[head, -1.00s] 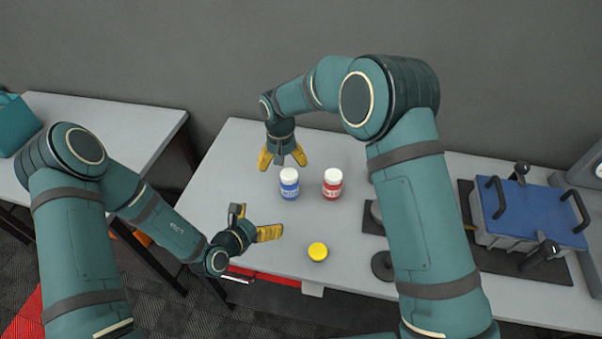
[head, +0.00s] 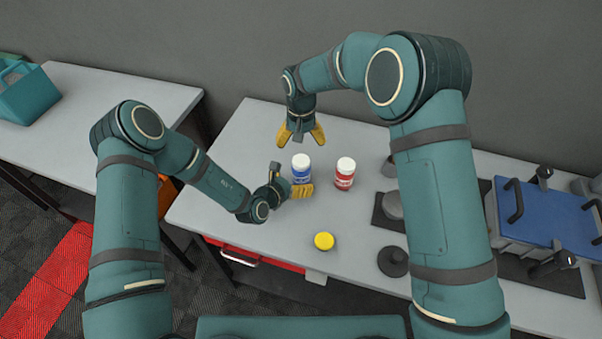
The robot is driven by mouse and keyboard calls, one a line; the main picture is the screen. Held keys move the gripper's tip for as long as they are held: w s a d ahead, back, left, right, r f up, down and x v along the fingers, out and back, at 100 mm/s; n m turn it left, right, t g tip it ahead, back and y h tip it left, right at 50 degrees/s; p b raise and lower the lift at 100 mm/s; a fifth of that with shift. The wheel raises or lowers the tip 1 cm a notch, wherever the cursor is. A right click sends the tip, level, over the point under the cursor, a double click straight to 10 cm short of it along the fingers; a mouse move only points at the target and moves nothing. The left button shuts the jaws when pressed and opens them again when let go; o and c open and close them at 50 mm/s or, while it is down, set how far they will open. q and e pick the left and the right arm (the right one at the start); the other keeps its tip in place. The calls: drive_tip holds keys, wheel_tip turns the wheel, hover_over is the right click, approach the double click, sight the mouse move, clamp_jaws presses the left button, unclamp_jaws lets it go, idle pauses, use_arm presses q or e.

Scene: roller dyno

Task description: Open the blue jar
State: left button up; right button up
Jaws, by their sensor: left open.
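The blue jar (head: 301,170) stands upright on the grey table with a white lid (head: 301,160) on it. My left gripper (head: 284,179) is open at the jar's left front. One yellow finger crosses in front of the jar's base and the other is to its left; I cannot tell whether either touches. My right gripper (head: 301,137) is open and points down behind the jar in the picture, with its two yellow fingers spread and nothing between them.
A red jar (head: 345,175) with a white lid stands close to the right of the blue one. A yellow round object (head: 324,241) lies nearer the front edge. Dark round pieces and a blue-topped case (head: 550,217) are on the right. A teal basket (head: 27,92) is on the left table.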

sight(301, 160)
use_arm(q)
drive_tip(key=shift+x, duration=2)
clamp_jaws()
use_arm(e)
drive_tip(key=m, duration=0.4)
drive_tip(key=shift+f+m, duration=0.3)
drive_tip(key=shift+f, duration=3.7)
drive_tip(key=shift+c, duration=0.3)
